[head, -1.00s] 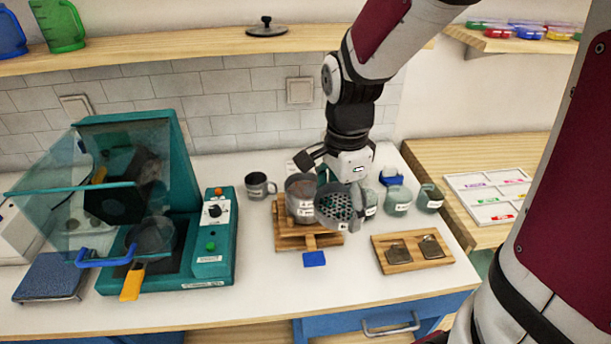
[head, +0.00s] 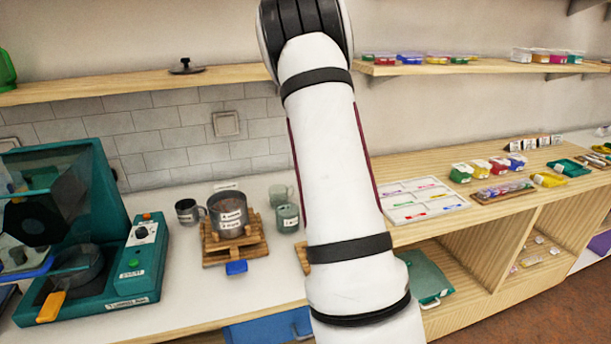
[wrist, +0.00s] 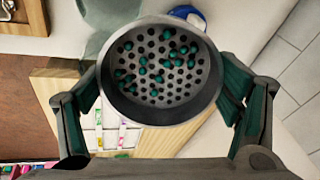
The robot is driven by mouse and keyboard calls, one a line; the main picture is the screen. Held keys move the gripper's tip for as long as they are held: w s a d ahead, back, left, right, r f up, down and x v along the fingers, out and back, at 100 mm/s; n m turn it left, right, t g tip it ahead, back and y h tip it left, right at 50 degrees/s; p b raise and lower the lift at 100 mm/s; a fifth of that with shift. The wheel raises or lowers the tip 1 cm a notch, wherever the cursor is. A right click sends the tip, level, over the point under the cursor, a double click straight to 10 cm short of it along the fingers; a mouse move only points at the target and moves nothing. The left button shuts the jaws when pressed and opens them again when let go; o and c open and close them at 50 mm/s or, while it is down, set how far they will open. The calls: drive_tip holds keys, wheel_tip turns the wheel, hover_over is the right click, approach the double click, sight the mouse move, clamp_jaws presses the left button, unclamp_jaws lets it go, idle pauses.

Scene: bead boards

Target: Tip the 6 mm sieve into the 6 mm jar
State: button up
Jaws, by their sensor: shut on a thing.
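My gripper (wrist: 165,88) shows in the wrist view, its two fingers shut on opposite sides of a round grey sieve (wrist: 122,104). The sieve has a holed floor, and several dark green beads (wrist: 160,72) lie loose in it. In the head view my arm hides the gripper and sieve. Two greenish glass jars, a front one (head: 288,219) and a back one (head: 279,194), stand just left of my arm; I cannot read their sizes. Part of a pale green glass vessel (wrist: 95,42) shows beyond the sieve in the wrist view.
A labelled grey pot-like sieve stack (head: 229,213) stands on a wooden stand (head: 222,256), with a grey mug (head: 187,211) beside it. The teal machine (head: 105,273) fills the left. A white card tray (head: 425,200) lies on the wooden bench at right.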

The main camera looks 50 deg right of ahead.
drive_tip(key=shift+a+f+t+h+b, duration=0.2)
drive_tip(key=shift+f+t+h+b, duration=0.4)
drive_tip(key=shift+f+h+b, duration=0.5)
drive_tip(key=h, duration=0.1)
drive_tip(key=t+h, duration=0.1)
drive_tip(key=shift+s+a+r+h, duration=0.15)
drive_tip(key=shift+a+h, duration=0.25)
drive_tip(key=shift+s+a+t+h+b, duration=0.15)
drive_tip(key=shift+t+h+b, duration=0.2)
drive_tip(key=shift+h, duration=0.25)
drive_tip(key=shift+s+a+t+h+b, duration=0.15)
drive_tip(key=shift+t+h+b, duration=0.2)
drive_tip(key=shift+h, duration=0.25)
drive_tip(key=shift+r, duration=0.15)
drive_tip(key=shift+s+a+t+h+b, duration=0.1)
drive_tip(key=shift+a+t+h+b, duration=0.15)
drive_tip(key=shift+h+b, duration=0.4)
drive_tip(key=shift+s+a+t+h+b, duration=0.1)
drive_tip(key=shift+t+h+b, duration=0.2)
drive_tip(key=shift+b, duration=0.55)
drive_tip(key=shift+s+a+f+t+h+b, duration=0.2)
drive_tip(key=shift+h+b, duration=0.3)
drive_tip(key=shift+b, duration=0.85)
drive_tip(key=shift+a+f+t+h+b, duration=0.1)
drive_tip(key=shift+a+t+h+b, duration=0.3)
drive_tip(key=shift+b, duration=1)
drive_tip(key=shift+s+f+t+h+b, duration=0.15)
drive_tip(key=shift+h+b, duration=0.5)
drive_tip(key=shift+b, duration=0.7)
